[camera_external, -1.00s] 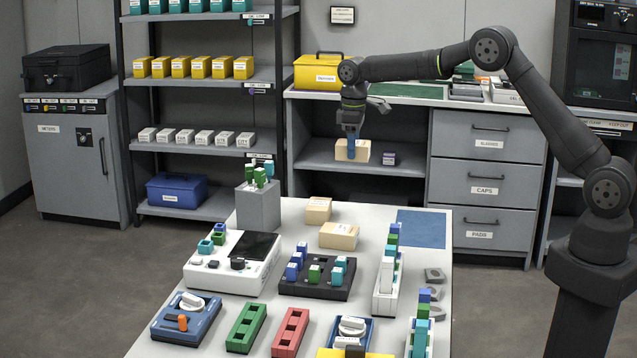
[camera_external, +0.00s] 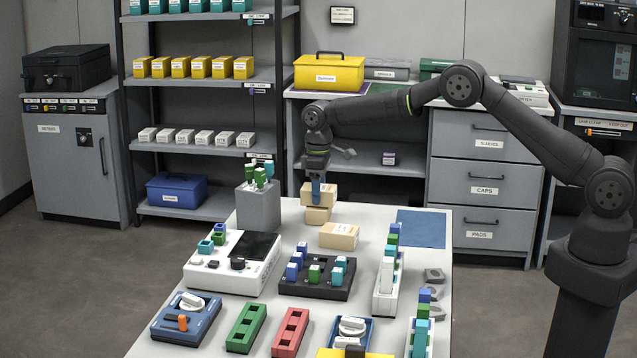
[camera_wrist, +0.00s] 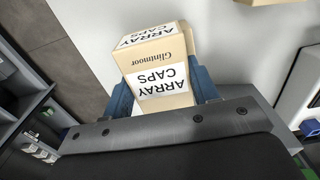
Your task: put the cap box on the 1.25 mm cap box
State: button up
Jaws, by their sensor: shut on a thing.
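My gripper (camera_external: 317,192) is shut on a tan cap box (camera_external: 309,194) near the table's far edge. In the wrist view the blue fingers (camera_wrist: 160,98) press both sides of this cap box (camera_wrist: 158,62), which reads "ARRAY CAPS". In the outside view it is directly above a second tan box (camera_external: 317,216) standing on the table. The held box looks level and its underside is very close to or touching that box; I cannot tell which. A third tan box (camera_external: 339,236) lies nearer. The labels of both table boxes are too small to read.
A grey block with green and teal pieces (camera_external: 258,205) stands left of the boxes. A white splicer-like device (camera_external: 232,262) and a black holder (camera_external: 317,290) are nearer. A blue mat (camera_external: 421,228) lies to the right, with bare table between.

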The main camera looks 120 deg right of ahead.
jog(key=shift+f, duration=0.2)
jog(key=o, duration=1)
notch_tip(320, 180, up, 12)
jog(key=shift+r, duration=0.2)
notch_tip(320, 180, down, 12)
jog(key=shift+r, duration=1.9)
jog(key=shift+f, duration=0.15)
